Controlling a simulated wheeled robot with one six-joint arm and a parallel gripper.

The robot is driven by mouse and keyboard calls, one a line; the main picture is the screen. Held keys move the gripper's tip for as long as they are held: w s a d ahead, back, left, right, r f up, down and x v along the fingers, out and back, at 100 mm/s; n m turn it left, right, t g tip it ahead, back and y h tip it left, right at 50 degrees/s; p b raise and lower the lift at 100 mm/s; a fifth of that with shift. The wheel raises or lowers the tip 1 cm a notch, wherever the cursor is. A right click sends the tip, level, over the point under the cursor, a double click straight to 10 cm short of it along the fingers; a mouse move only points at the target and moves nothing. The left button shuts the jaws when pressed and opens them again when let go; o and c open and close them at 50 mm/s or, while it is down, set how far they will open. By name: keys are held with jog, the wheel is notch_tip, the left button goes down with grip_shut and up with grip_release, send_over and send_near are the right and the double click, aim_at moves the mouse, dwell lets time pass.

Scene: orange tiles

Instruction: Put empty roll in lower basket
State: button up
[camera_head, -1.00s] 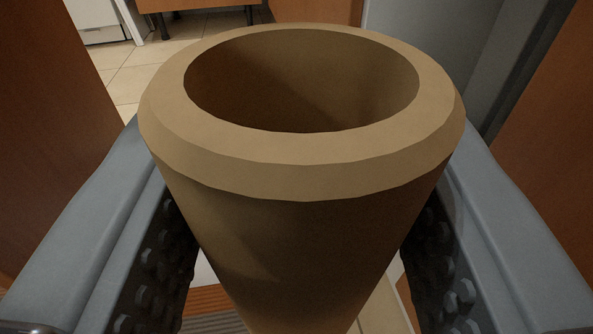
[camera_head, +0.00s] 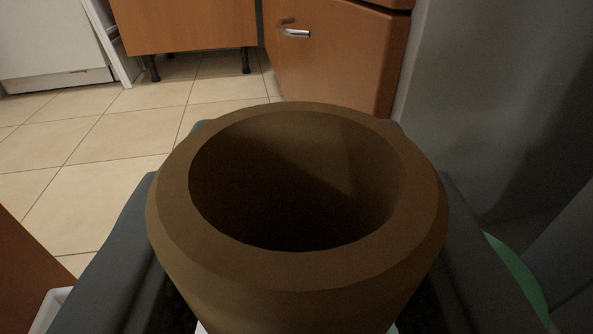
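The empty roll (camera_head: 300,285) is a brown cardboard tube. It fills the lower middle of the view, with its open end facing up towards the camera. My gripper (camera_head: 298,220) has one grey finger on each side of the roll and is shut on it. The lower part of the roll and the fingers' contact are mostly hidden. No basket can be made out for certain. A white edge (camera_head: 52,308) shows at the lower left and a green curved rim (camera_head: 520,275) at the lower right, both partly hidden.
Wooden cabinets (camera_head: 335,60) with a metal handle stand behind. A grey upright surface (camera_head: 490,110) is close on the right. A wooden panel edge (camera_head: 25,270) is at the lower left. Beige floor tiles (camera_head: 120,135) lie clear at the left. A white appliance (camera_head: 50,40) stands far left.

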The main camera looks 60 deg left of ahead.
jog(key=x, duration=0.3)
jog(key=shift+a+f, duration=0.1)
jog(key=shift+f, duration=0.1)
jog(key=shift+d+f, duration=0.2)
jog(key=shift+f, duration=3.25)
jog(key=o, duration=1.2)
jog(key=shift+c, duration=0.2)
